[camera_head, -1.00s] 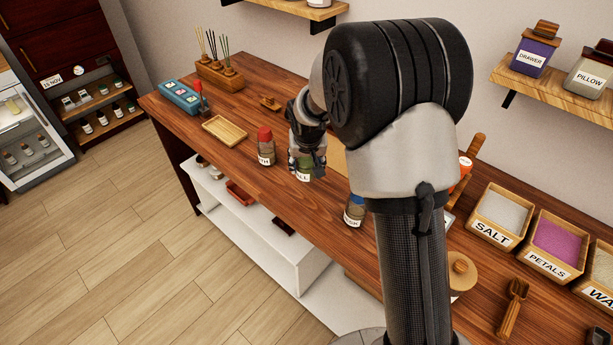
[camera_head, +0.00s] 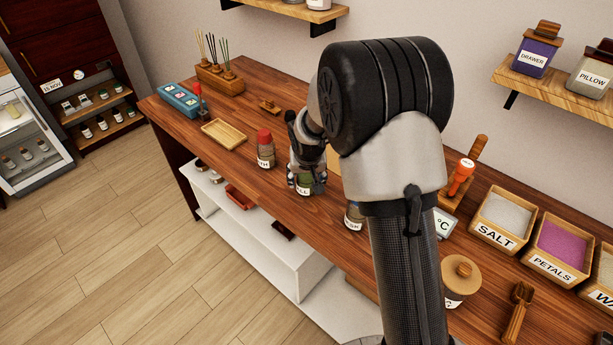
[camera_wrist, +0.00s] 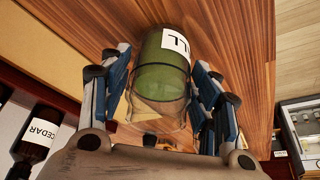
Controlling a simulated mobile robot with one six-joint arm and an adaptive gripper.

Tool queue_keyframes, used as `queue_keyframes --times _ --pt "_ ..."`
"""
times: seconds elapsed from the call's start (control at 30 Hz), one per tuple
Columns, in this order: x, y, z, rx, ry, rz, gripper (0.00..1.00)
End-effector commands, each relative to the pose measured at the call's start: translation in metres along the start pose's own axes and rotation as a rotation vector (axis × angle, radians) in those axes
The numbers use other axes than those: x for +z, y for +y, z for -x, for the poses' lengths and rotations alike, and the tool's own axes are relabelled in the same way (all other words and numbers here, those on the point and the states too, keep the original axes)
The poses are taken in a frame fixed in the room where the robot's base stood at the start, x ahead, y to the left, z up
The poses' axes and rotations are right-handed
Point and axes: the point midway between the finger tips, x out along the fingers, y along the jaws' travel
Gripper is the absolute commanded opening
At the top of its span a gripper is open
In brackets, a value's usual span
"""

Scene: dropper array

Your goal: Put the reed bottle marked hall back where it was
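The reed bottle (camera_head: 318,186) is green glass with a white label, of which only the ending "LL" can be read. It is upright at or just above the front part of the wooden bench; I cannot tell whether its base touches. My gripper (camera_head: 307,171) is around it from above. The bottle's top is mostly hidden by my gripper.
A red-capped bottle (camera_head: 265,153) stands left of the held one, and another labelled bottle (camera_head: 353,216) stands to its right, partly behind my arm. An empty wooden tray (camera_head: 224,133), a blue box (camera_head: 180,98) and a wooden reed holder (camera_head: 220,79) lie farther left. Salt and petals boxes (camera_head: 503,219) are at right.

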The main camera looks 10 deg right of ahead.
Motion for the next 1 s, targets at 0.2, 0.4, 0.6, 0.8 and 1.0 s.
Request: queue_keyframes --times 0.2,0.4,0.6,0.8,1.0 --pt "0.000 0.000 0.000 0.000 0.000 0.000 0.68" --pt "0.000 0.000 0.000 0.000 0.000 0.000 0.68" --pt "-0.003 0.000 0.016 0.000 0.002 0.000 0.68" --pt "-0.004 -0.001 0.060 -0.001 0.004 0.000 0.68" --pt "-0.003 0.000 0.100 -0.001 0.003 0.001 0.68"
